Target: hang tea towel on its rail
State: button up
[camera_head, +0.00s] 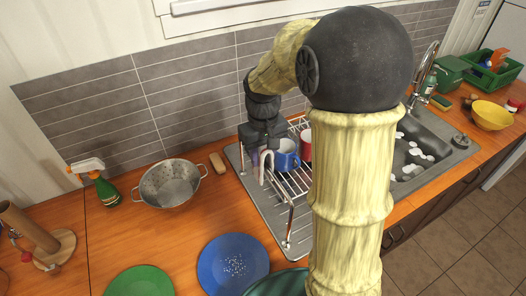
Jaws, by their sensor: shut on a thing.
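My gripper (262,149) points down over the left rear part of the dish rack, below my dark wrist. It is shut on a small pale, purplish-white folded piece that looks like the tea towel (264,166). The towel hangs from the fingers beside a blue mug (287,155). I cannot tell whether it touches the rack. No towel rail can be made out for certain; my arm hides much of the middle of the view.
The wire dish rack (294,183) holds the blue mug and a red mug (306,146). A colander (169,184), a wooden block (217,163), a spray bottle (104,189), a blue plate (232,250) and a green plate (139,284) stand left. The sink (440,148) is right.

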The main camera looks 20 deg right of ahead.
jog(key=shift+f+b, duration=1.1)
jog(key=shift+f, duration=0.8)
jog(key=o, duration=1.1)
jog(key=shift+c, duration=0.2)
jog(key=shift+r, duration=0.1)
notch_tip(320, 180, up, 17)
jog(key=shift+r, duration=0.15)
